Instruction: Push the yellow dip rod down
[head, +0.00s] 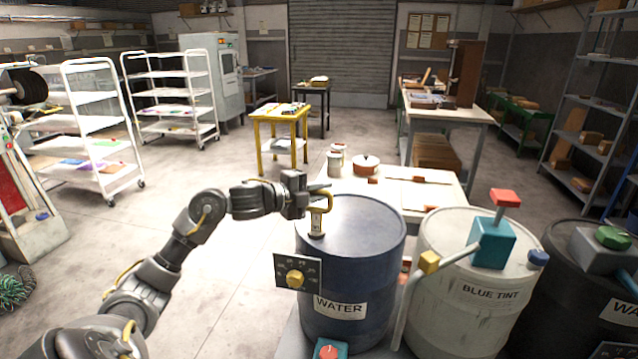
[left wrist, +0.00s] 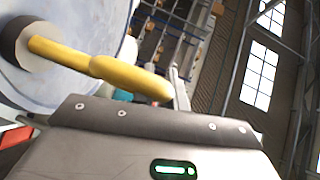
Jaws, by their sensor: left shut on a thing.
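In the left wrist view the yellow rod (left wrist: 130,77) runs from a dark round collar (left wrist: 18,42) on the lid to a thicker tapered end, beside my gripper's grey body. The fingertips are hard to make out there. My right gripper is not in view.
A dial plate with a yellow knob (head: 295,279) is on the barrel's front. A red button box (head: 330,348) sits below. The white BLUE TINT barrel (head: 450,310) with a teal pump (head: 492,244) and a dark barrel (head: 590,280) stand right.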

